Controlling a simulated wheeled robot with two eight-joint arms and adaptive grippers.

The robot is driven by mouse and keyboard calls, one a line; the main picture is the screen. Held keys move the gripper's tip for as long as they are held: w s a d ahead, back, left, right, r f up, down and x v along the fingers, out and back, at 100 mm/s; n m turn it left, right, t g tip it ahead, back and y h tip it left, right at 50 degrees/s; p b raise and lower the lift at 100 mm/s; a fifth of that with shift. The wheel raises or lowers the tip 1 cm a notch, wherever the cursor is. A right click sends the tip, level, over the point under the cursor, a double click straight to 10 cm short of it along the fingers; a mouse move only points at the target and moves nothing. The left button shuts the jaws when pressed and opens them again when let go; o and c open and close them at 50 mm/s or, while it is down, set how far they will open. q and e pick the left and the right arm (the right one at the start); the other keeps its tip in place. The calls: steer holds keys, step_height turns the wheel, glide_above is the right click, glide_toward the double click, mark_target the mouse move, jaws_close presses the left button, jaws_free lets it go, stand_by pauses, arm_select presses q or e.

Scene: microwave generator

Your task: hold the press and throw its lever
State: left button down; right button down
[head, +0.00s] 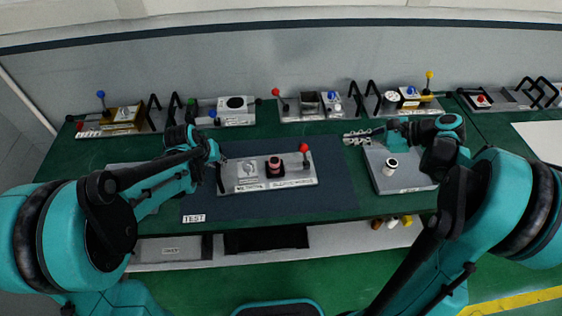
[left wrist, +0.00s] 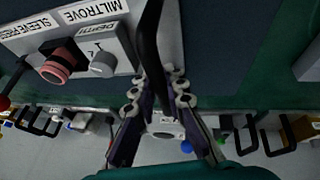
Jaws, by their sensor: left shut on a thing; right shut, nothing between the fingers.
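The press (head: 238,186) is a light grey plate on the dark mat, labelled as a Miltrove sleeve press. It carries a grey dial block, a pink-red cylinder (head: 274,165) in a black holder, and a red-knobbed lever (head: 304,149) standing up at its right end. The plate also shows in the left wrist view (left wrist: 35,40). My left gripper (head: 217,158) is shut on the press's black handle (left wrist: 149,35) at the left end; its fingers (left wrist: 160,90) meet around the bar. My right gripper (head: 356,137) is shut and empty, right of the lever and apart from it.
A grey box (head: 400,180) with a white cylinder (head: 392,164) on top stands right of the mat (head: 340,190), below my right gripper. Several other lever devices with black handles line the back of the green bench. A TEST label (head: 194,218) lies at the mat's front left.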

arm_select(q)
steer(key=c, duration=1.5)
jaws_free()
steer(key=shift+o, duration=0.2)
steer(key=shift+r, duration=0.15)
steer(key=v, duration=1.2)
arm_select(e)
steer(key=shift+a, duration=0.1)
